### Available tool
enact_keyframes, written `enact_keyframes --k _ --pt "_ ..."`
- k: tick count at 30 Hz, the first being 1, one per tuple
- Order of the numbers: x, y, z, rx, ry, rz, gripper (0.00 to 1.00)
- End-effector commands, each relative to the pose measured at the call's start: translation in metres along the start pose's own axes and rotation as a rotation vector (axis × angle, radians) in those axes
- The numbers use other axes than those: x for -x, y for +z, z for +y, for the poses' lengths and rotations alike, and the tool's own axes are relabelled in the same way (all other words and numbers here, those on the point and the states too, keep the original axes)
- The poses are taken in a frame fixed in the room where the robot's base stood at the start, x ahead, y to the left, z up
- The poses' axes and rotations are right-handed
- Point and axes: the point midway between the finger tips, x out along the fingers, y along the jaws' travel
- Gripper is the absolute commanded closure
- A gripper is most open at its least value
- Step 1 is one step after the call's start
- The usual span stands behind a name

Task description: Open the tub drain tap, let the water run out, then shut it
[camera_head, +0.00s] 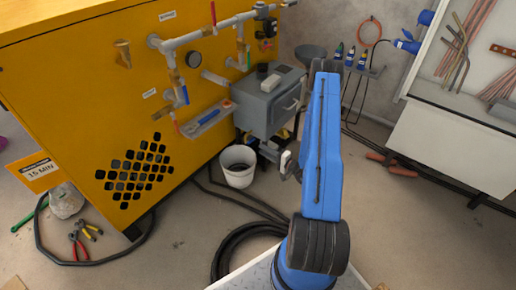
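A yellow machine (110,90) fills the left, with grey pipes and several taps on its face. A tap with a blue handle (184,95) hangs from a brass fitting there. Another blue handle (208,116) lies along a grey bracket lower down, near a red part. I cannot tell which of these, if any, is the tub drain tap. A white tub (239,180) stands on the floor below; I cannot make out water in it. My gripper (287,164) shows only as a small grey part left of my blue arm, right of the tub and apart from it. Its fingers are mostly hidden.
A grey box (268,104) with a handle stands right of the taps. Black hoses (240,242) coil on the floor before the tub. Pliers (82,236) lie at lower left. A white bench (450,150) stands at right. The floor at lower right is mostly clear.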

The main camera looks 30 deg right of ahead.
Motion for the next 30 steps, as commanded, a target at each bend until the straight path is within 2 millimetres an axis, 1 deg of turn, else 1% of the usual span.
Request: enact_keyframes --k 1,6,12,15,21,30 --pt "0.010 -0.001 0.000 -0.001 0.001 0.004 0.73" --pt "0.038 -0.001 0.000 -0.002 0.001 0.003 0.73" --pt "0.069 0.000 0.001 -0.002 0.001 0.003 0.73" --pt "0.081 0.000 0.001 -0.002 0.002 0.002 0.73" --pt "0.096 0.000 0.001 -0.001 0.002 0.001 0.73" --pt "0.101 0.001 0.001 -0.001 0.001 0.000 0.73"
